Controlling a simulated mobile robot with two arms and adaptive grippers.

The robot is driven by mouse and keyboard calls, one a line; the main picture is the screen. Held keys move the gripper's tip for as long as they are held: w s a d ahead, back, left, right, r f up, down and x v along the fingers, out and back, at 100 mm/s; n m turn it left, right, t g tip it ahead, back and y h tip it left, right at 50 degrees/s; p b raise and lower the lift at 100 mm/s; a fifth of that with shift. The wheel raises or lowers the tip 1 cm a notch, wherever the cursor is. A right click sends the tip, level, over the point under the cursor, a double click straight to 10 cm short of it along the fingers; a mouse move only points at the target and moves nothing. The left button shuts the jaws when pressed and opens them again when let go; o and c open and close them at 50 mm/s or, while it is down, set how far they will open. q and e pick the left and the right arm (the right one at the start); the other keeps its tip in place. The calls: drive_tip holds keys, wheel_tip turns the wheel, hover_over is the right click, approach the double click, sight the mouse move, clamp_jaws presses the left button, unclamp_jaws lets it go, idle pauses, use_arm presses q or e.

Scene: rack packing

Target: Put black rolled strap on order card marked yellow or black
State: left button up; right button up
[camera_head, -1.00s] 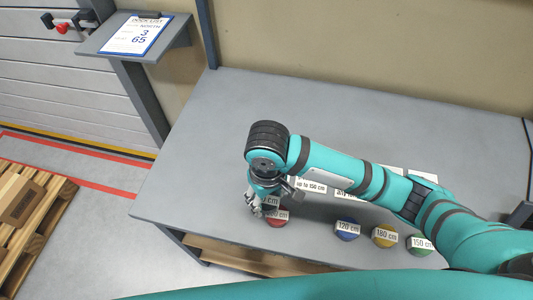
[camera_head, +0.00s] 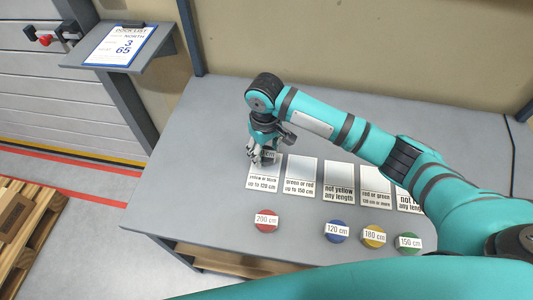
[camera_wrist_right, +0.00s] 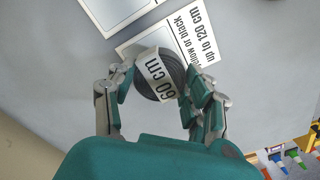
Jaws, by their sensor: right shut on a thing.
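My right gripper (camera_head: 262,157) is over the far part of the leftmost order card (camera_head: 257,184), which reads "yellow or black, up to 120 cm". In the right wrist view the gripper (camera_wrist_right: 160,95) is shut on a black rolled strap (camera_wrist_right: 172,84) with a white label ending in "60 cm". The strap overlaps that card (camera_wrist_right: 192,35) in this view. I cannot tell whether it touches the card. In the head view the gripper mostly hides the strap. My left gripper is not in view.
Other cards lie to the right: "green or red" (camera_head: 302,171), "not yellow" (camera_head: 338,177), "red or green" (camera_head: 376,182) and a partly hidden one. Rolled straps in red (camera_head: 266,226), blue (camera_head: 337,238), yellow (camera_head: 373,243) and green (camera_head: 408,248) lie along the front. The table's left side is clear.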

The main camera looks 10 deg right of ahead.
sight(267, 150)
drive_tip(key=shift+w+d, duration=0.15)
drive_tip(key=shift+w, duration=0.2)
wheel_tip(267, 150, down, 3)
drive_tip(key=shift+w+d+f+p, duration=0.1)
drive_tip(key=shift+w+p, duration=0.05)
drive_tip(key=shift+p, duration=0.2)
drive_tip(key=shift+f, duration=0.2)
drive_tip(key=shift+f, duration=0.15)
drive_tip(key=o, duration=1.2)
drive_tip(key=shift+c, duration=0.2)
wheel_tip(267, 150, up, 12)
drive_tip(key=shift+r+b, duration=0.2)
drive_tip(key=shift+b, duration=0.15)
